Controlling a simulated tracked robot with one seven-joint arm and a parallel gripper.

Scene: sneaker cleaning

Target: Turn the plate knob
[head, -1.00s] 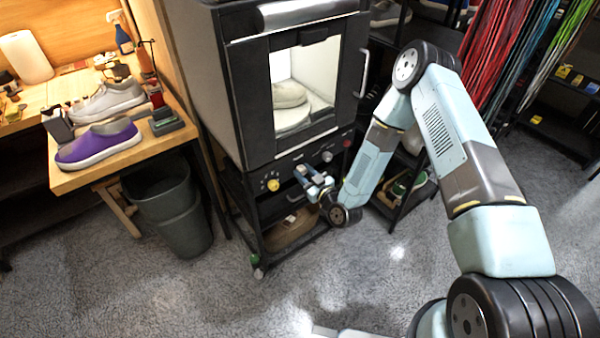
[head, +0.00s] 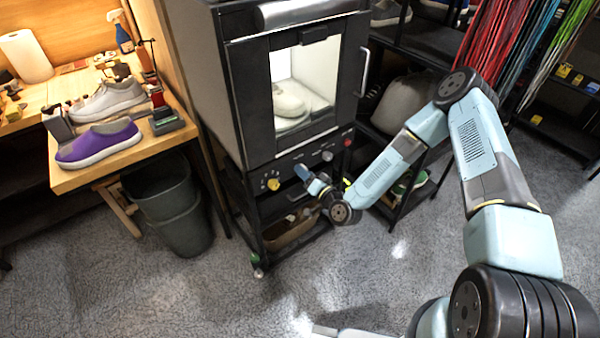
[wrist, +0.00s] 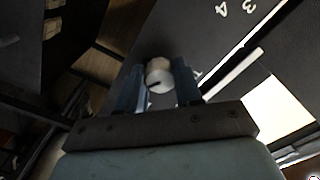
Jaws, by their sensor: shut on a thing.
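The plate knob (wrist: 159,75) is a pale round knob with a dark mark, on the dark front panel of the cabinet (head: 238,110). In the wrist view it sits between the two blue fingers of my gripper (wrist: 158,84), which is shut on it. In the head view my gripper (head: 303,174) is at the middle of the panel below the door and hides this knob. Inside the lit cabinet, a light shoe (head: 289,103) stands on a pale round plate (head: 290,124), seen through the door window.
A yellow knob (head: 273,184) is left of my gripper, a grey knob (head: 327,156) and a red button (head: 348,142) right of it. Below is a shelf with a brown tray (head: 290,232). A bin (head: 175,205) and a workbench with shoes stand at left.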

